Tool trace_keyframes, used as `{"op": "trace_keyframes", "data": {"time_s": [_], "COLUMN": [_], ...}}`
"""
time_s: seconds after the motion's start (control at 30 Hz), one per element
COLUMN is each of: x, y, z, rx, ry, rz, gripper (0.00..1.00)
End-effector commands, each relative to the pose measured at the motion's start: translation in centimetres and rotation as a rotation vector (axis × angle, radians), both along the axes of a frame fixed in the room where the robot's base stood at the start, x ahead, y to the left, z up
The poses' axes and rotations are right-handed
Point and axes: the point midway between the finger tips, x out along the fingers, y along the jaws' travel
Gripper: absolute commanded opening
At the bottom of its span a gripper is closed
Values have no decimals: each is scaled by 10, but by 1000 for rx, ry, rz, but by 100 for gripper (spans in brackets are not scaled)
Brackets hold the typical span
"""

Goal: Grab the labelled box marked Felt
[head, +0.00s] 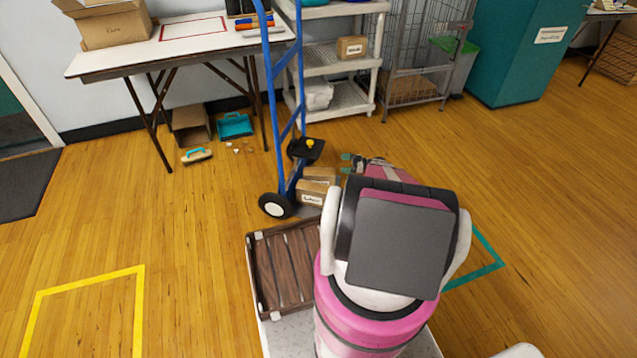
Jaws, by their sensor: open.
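No label that I can read says Felt. A cardboard box (312,192) with a white label sits low on the blue hand truck, partly behind my arm; its label is too small to read. Another labelled box (352,47) sits on the white shelf unit, its label also unreadable.
The blue hand truck (274,95) stands upright before the white shelf unit (325,60). A brown slatted crate (282,268) lies left of my arm. A tipped box (190,125), teal dustpan (235,125) and brush (196,155) lie by the folding table (110,62). Floor at left and right is clear.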

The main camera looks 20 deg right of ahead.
Motion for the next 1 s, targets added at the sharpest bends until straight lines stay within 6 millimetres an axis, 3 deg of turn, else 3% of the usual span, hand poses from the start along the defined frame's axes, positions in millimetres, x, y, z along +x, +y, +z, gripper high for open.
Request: {"op": "trace_keyframes", "data": {"time_s": [0.17,0.53,0.87,1.0], "x": [1,1,8,15], "y": [-1,-1,23,42], "z": [-17,-81,-79,-79], "rx": [0,0,-1,-1], "ry": [-2,0,-1,-1], "rz": [0,0,1,2], "gripper": [100,100,100,100]}}
